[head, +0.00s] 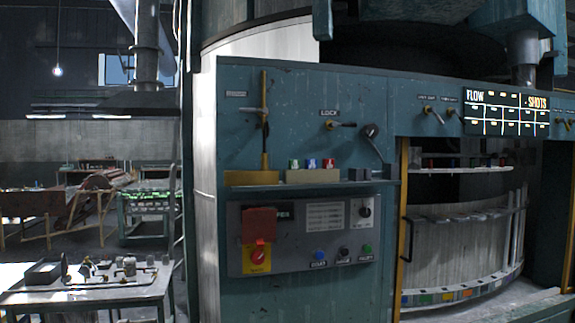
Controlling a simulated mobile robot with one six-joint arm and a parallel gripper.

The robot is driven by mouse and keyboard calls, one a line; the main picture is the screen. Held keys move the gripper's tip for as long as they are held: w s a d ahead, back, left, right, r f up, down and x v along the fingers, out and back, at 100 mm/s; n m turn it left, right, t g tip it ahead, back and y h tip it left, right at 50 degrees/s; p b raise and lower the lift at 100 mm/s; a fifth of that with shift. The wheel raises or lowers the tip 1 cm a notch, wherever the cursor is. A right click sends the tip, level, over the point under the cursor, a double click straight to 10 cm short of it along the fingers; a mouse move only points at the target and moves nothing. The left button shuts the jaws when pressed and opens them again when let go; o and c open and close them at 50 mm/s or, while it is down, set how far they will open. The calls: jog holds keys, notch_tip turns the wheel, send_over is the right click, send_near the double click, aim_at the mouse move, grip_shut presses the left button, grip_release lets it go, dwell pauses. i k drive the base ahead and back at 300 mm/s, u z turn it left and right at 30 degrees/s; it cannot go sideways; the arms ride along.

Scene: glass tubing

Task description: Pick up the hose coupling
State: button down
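I cannot pick out the hose coupling for sure. Several small metal fittings (128,266) sit on a light tray on the bench at the lower left, too small and dim to tell whether one is the coupling. My gripper is not in view.
The bench (75,303) at the lower left also bears a dark open box (43,273). A tall teal machine cabinet (300,215) with a control panel (303,235), levers and a small shelf (287,187) fills the middle. A recess with a curved rack (460,250) lies at right.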

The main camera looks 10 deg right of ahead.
aim_at(264, 157)
jog(key=k, duration=0.45)
jog(key=u, duration=0.25)
jog(key=i, duration=0.9)
jog(key=u, duration=0.6)
